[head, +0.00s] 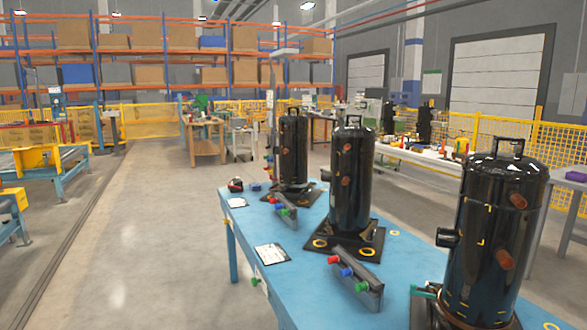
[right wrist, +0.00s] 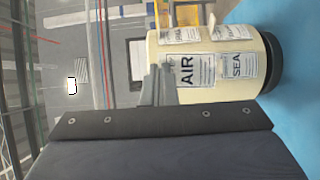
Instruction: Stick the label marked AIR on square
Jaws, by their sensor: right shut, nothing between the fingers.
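The label marked AIR (right wrist: 188,72) is a white rectangle with black print on a cream cylinder (right wrist: 165,38) in the right wrist view. Its text reads sideways. My right gripper (right wrist: 158,70) is shut and empty, its grey fingers in front of the cylinder's left part, just left of the AIR label. I cannot tell whether they touch it. Yellow corner marks outline a square (head: 484,242) on the front of the nearest black compressor (head: 505,190) in the head view. The square's inside looks bare black. My left gripper is not in view.
Another label reading SEA (right wrist: 237,66) sits right of AIR on the cylinder. Two more black compressors (head: 350,180) (head: 293,150) stand on the blue table (head: 235,215). Valve blocks with coloured knobs (head: 357,275) and a paper sheet (head: 272,253) lie left of them.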

